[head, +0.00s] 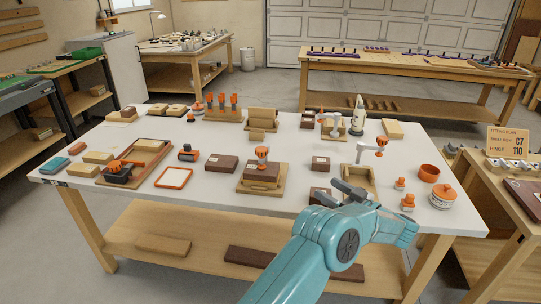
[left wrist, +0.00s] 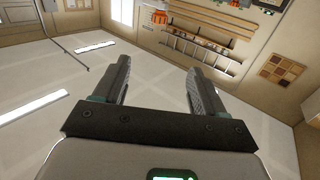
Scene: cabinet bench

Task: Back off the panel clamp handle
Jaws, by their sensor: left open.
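An orange clamp handle (head: 262,152) stands upright over a dark brown block on a wooden base (head: 252,187) near the middle of the bench. A second clamp, with a pale metal arm and an orange knob (head: 381,143), stands farther right behind an open wooden tray (head: 371,182). I cannot tell which one is the panel clamp. My left gripper (head: 324,187) is open and empty over the front of the bench, right of the first handle and apart from both. Its two dark fingers also show spread in the left wrist view (left wrist: 158,65). My right gripper is not in view.
An orange-rimmed frame (head: 174,178) lies at left. The bench's front strip is mostly clear.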

